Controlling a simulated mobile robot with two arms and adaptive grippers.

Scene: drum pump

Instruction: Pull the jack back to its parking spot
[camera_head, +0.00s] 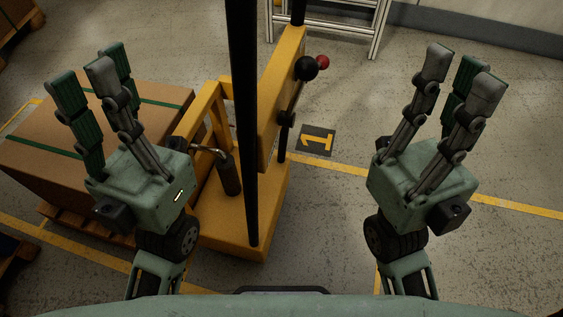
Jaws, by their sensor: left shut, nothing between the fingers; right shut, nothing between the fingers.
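The yellow jack (244,220) stands in the middle of the camera_head view, with tall black uprights and a yellow column. A black ball knob (307,68) and a smaller red knob (323,62) stick out on its right side. My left gripper (92,76) is shut and empty, raised left of the jack in front of a carton. My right gripper (463,74) is shut and empty, raised over open floor right of the jack. Both appear apart from the jack.
A strapped carton (150,93) sits on a wooden pallet (85,222) to the left, close to the jack. A white metal frame (330,24) stands behind. The floor to the right is clear.

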